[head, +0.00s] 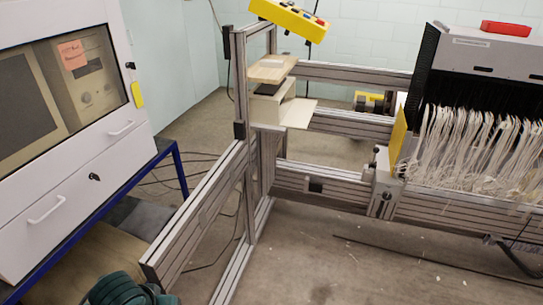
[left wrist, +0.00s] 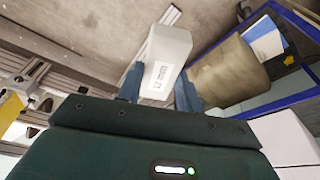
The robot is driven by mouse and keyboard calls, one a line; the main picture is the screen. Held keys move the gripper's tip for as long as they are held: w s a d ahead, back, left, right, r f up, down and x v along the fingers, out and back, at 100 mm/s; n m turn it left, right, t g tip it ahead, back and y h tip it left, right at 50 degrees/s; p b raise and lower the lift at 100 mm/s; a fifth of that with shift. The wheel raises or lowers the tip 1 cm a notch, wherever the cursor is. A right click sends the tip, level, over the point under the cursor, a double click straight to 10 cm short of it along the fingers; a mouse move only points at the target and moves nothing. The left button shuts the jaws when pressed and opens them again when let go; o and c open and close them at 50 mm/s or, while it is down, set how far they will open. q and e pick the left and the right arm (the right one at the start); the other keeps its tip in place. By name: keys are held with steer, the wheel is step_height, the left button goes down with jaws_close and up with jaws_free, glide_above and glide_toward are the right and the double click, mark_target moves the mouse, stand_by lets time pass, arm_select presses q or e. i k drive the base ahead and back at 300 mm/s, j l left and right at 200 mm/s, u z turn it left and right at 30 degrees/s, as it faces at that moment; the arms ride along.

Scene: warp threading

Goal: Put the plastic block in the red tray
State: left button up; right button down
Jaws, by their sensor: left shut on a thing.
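A white plastic block (left wrist: 167,45) with a printed black label shows in the left wrist view. It sits between the two blue-grey fingers of my left gripper (left wrist: 160,88), which is shut on it. The block is held over the floor and is not seen in the head view. In the head view only a dark teal part of my arm shows at the bottom left. A small red tray (head: 506,28) lies on top of the grey machine unit at the far right. My right gripper is in neither view.
An aluminium frame (head: 243,150) stands in the middle, with a wooden board (head: 272,68) and a yellow control box (head: 290,18). White threads (head: 470,150) hang at the right. A white cabinet (head: 70,200) stands at the left. Floor (head: 320,250) shows at the front right.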

mark_target(503, 32)
steer(key=i+l+z, duration=0.3)
steer(key=l, duration=0.45)
steer(key=i+l+z, duration=0.3)
steer(key=l, duration=0.4)
steer(key=i+l+z, duration=0.25)
steer(key=i+l, duration=0.15)
steer(key=l, duration=0.25)
steer(key=i+l+z, duration=0.3)
steer(key=i+l, duration=0.15)
steer(key=i+l+z, duration=0.2)
steer(key=i+l, duration=0.45)
steer(key=i, duration=0.05)
